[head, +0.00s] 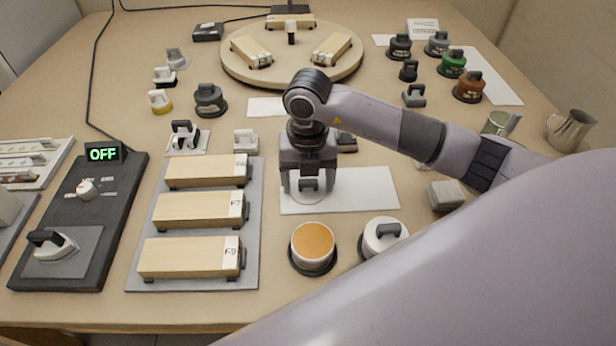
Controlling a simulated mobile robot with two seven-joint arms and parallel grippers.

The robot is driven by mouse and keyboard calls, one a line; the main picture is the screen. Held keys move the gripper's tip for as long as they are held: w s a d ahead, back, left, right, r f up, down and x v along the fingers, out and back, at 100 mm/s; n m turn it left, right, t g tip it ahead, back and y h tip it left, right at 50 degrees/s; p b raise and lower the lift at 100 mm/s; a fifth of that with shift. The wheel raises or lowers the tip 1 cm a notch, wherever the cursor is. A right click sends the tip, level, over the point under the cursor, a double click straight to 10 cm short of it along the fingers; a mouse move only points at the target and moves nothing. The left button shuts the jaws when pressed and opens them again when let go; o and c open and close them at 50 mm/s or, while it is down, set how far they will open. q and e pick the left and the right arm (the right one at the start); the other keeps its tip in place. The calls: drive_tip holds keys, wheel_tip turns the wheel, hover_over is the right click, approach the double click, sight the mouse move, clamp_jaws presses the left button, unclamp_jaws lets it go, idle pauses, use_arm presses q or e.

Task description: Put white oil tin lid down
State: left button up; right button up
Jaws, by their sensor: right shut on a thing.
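My right gripper (308,186) points down over a white sheet (362,190) near the middle of the bench. It is shut on the white oil tin lid (308,198), whose dark grey handle shows between the fingers. The lid is flat, at or just above the left part of the sheet; I cannot tell whether it touches. An open tin with an orange surface (312,243) stands in front of the sheet. My left gripper is not in view.
A white tin with a dark handle (384,236) stands right of the open tin. A grey tray with wooden blocks (192,284) lies to the left. A grey block (445,195) sits right of the sheet, whose right part is clear. A round turntable (291,75) stands behind.

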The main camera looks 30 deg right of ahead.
sight(308, 181)
drive_tip(key=o, duration=1)
wheel_tip(308, 181, up, 12)
drive_tip(key=p, duration=0.1)
drive_tip(key=shift+r, duration=0.15)
